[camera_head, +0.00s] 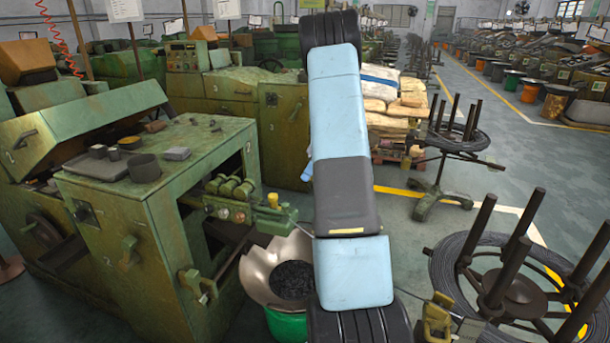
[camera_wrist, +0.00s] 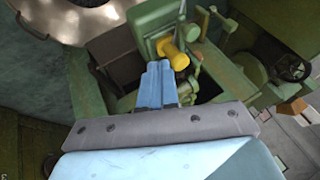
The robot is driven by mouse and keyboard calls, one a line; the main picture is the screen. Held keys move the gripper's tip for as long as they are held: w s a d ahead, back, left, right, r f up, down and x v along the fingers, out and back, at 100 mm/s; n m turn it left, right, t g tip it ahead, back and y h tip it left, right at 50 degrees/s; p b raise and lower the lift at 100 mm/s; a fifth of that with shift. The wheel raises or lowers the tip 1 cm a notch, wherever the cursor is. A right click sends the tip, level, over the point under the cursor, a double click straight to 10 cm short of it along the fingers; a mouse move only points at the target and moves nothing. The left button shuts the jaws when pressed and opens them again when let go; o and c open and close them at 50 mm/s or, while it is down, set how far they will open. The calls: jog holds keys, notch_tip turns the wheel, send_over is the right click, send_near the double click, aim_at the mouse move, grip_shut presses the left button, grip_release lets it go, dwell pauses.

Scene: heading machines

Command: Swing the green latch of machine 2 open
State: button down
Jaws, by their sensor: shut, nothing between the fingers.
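Machine 2 (camera_head: 105,225) is a worn green machine at the left in the head view, with a numeral 2 on its panels. A green latch-like handle (camera_head: 128,252) sits on its front panel, and another green handle (camera_head: 195,286) is near the lower front corner. I cannot tell for sure which is the latch. My gripper (camera_wrist: 158,82) has blue fingers, shut and empty, in the wrist view. They point toward a yellow knob (camera_wrist: 175,55) on a green mechanism; touching or apart is unclear.
A metal funnel (camera_head: 262,275) above a green bucket (camera_head: 287,325) stands right of machine 2; its rim shows in the wrist view (camera_wrist: 75,32). Wire-coil stands (camera_head: 515,290) are at the right. Stacked sacks (camera_head: 400,100) are behind my arm. The far-right aisle floor is clear.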

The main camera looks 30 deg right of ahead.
jog(key=x, duration=0.5)
jog(key=s+a+x, duration=0.1)
jog(key=x, duration=0.1)
jog(key=shift+a+r, duration=0.1)
jog(key=shift+a, duration=0.2)
jog(key=shift+s+a, duration=0.5)
jog(key=shift+a, duration=0.3)
